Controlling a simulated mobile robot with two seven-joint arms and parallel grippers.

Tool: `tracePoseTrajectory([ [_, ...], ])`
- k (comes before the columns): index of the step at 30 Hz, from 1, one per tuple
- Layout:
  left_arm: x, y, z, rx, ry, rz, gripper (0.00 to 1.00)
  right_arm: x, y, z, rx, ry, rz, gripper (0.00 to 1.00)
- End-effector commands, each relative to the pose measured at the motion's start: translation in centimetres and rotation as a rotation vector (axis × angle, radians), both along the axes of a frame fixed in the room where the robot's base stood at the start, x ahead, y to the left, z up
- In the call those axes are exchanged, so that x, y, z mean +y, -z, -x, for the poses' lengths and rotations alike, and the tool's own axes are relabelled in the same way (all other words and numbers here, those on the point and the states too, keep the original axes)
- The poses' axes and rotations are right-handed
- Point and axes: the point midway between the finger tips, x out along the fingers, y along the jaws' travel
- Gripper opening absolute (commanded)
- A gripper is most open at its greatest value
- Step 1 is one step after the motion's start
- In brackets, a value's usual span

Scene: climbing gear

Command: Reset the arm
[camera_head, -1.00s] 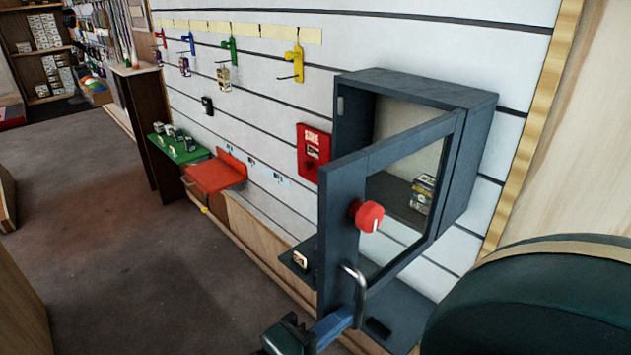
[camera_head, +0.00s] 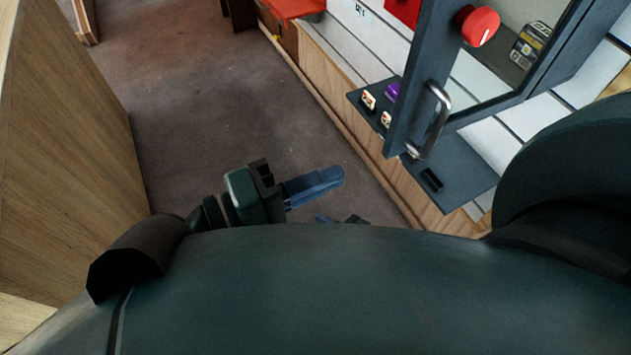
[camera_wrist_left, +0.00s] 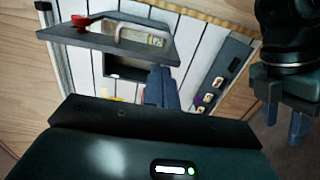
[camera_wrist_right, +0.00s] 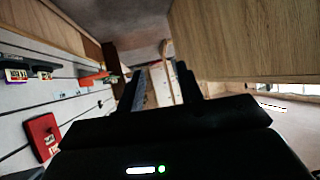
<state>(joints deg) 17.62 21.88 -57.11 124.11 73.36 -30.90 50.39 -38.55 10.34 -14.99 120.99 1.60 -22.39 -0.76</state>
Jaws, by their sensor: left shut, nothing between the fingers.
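My left gripper (camera_head: 318,186) is shut and empty, with blue fingers together, over the floor in the head view. Its closed fingers (camera_wrist_left: 160,86) also show in the left wrist view. My right gripper (camera_wrist_right: 163,82) has its two fingers apart with nothing between them in the right wrist view. It also shows at the right of the left wrist view (camera_wrist_left: 284,120). In the head view it is mostly hidden behind my body. Neither gripper touches anything.
A dark cabinet's door (camera_head: 418,70) stands open at the upper right, with a red knob (camera_head: 479,26) and metal handle (camera_head: 433,120). A dark shelf (camera_head: 455,170) holds small items below it. A wooden panel (camera_head: 60,150) stands at left. Bare floor (camera_head: 240,110) lies between.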

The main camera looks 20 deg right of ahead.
Motion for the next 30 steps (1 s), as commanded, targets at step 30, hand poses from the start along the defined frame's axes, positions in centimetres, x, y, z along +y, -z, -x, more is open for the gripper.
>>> tracePoseTrajectory([
  [30,20.5,18.7,-6.7,-0.797,-0.633,-0.962,0.00,-0.8,-1.0,0.2,0.041,0.029,0.015,0.36],
])
